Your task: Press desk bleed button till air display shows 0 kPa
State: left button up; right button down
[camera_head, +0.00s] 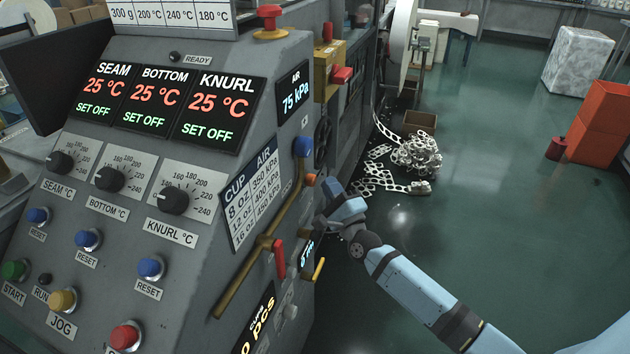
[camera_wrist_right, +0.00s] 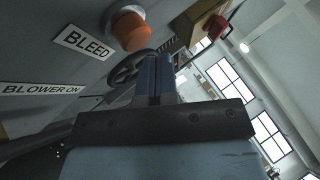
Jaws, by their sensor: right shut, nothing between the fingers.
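The bleed button is an orange cap (camera_wrist_right: 131,29) at the top of the right wrist view, beside the BLEED label (camera_wrist_right: 82,43). In the head view it shows as a small orange knob (camera_head: 311,180) on the desk's right side. The air display (camera_head: 294,92) reads 75 kPa. My right gripper (camera_head: 325,192) is at the desk's side, close to the button. In the wrist view its fingers (camera_wrist_right: 153,62) are shut and empty, with tips just below and right of the cap; I cannot tell whether they touch it. My left gripper is not in view.
A blue knob (camera_head: 302,146) sits above the button. A brass pipe (camera_head: 262,243) with a red lever (camera_head: 280,259) runs below and left. A black handwheel (camera_wrist_right: 132,68) is beyond the fingers. Scrap strips (camera_head: 412,157) lie on the floor behind; the green floor right is mostly clear.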

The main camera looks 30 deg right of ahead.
jog(key=shift+s, duration=0.1)
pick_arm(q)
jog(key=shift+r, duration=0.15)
pick_arm(e)
jog(key=s+d, duration=0.1)
jog(key=s, duration=0.1)
jog(key=s+d, duration=0.1)
jog(key=d, duration=0.1)
jog(key=shift+s+d, duration=0.2)
jog(key=shift+s, duration=0.2)
dwell(0.7)
